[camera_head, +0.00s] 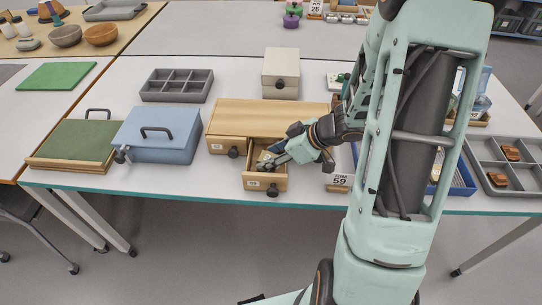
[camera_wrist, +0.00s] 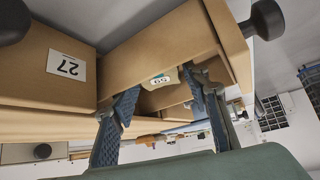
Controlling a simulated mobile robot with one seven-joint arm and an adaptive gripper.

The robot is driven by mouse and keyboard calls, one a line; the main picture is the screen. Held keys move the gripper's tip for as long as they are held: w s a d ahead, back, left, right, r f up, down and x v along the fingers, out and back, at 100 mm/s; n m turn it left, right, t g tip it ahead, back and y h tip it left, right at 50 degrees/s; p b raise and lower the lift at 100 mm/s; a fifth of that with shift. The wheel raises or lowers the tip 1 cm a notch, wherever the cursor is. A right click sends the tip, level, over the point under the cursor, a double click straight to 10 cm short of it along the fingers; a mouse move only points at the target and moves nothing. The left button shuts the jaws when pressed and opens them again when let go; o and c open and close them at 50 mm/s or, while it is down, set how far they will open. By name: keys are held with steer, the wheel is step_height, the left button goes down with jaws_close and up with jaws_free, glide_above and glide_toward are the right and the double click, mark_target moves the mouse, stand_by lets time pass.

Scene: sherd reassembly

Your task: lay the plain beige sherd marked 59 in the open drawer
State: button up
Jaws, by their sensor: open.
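My gripper (camera_head: 266,162) reaches into the drawer from the right. In the wrist view its two fingers (camera_wrist: 161,88) are apart, one on each side of the sherd. I cannot tell whether either finger touches it.
The closed drawer (camera_wrist: 60,65) marked 27 is beside the open one. A blue box (camera_head: 158,135) stands to the left and a pale box (camera_head: 281,74) behind. A grey tray (camera_head: 486,151) is far right.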

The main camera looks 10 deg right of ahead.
steer(key=p+v, duration=0.4)
steer(key=v, duration=0.8)
steer(key=shift+p, duration=0.3)
steer(key=shift+w+r, duration=0.1)
steer(key=shift+w, duration=0.05)
